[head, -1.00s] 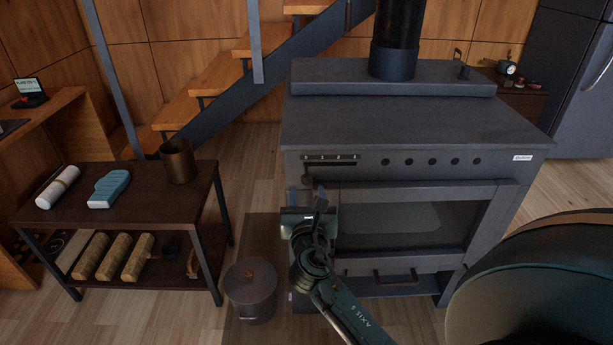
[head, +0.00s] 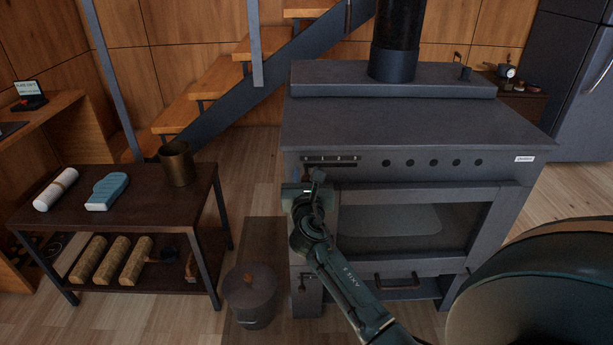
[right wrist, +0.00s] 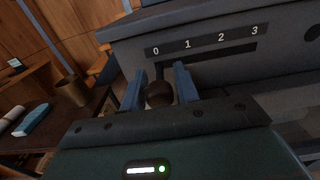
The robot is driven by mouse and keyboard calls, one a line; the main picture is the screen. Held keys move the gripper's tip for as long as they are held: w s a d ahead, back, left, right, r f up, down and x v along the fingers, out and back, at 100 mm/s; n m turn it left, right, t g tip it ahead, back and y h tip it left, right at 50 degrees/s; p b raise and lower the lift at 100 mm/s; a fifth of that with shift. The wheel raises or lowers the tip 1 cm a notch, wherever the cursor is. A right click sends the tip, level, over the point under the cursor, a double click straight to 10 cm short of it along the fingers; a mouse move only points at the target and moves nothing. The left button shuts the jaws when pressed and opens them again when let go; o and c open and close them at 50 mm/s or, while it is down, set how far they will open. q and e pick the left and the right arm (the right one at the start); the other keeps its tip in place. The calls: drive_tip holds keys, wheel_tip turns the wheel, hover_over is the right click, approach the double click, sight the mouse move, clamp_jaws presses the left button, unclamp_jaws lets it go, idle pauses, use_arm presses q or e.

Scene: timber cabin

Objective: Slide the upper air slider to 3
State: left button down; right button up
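The upper air slider's numbered strip (head: 331,158) is at the upper left of the dark stove front. In the right wrist view its marks run 0 to 3 above a dark slot (right wrist: 215,54). The slider's round dark knob (right wrist: 160,94) is at the 0 end of the slot. My right gripper (right wrist: 159,80) has its two blue fingers apart, one on each side of the knob. I cannot see clear contact. In the head view my right gripper (head: 303,187) is just below the strip and hides the knob's surroundings. My left gripper is not in view.
The oven door handle (head: 420,190) runs close to the right of my gripper. A lidded bucket (head: 252,296) stands on the floor left of the stove. A low table (head: 140,220) with a brass pot (head: 177,163) is farther left.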

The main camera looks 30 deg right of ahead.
clamp_jaws()
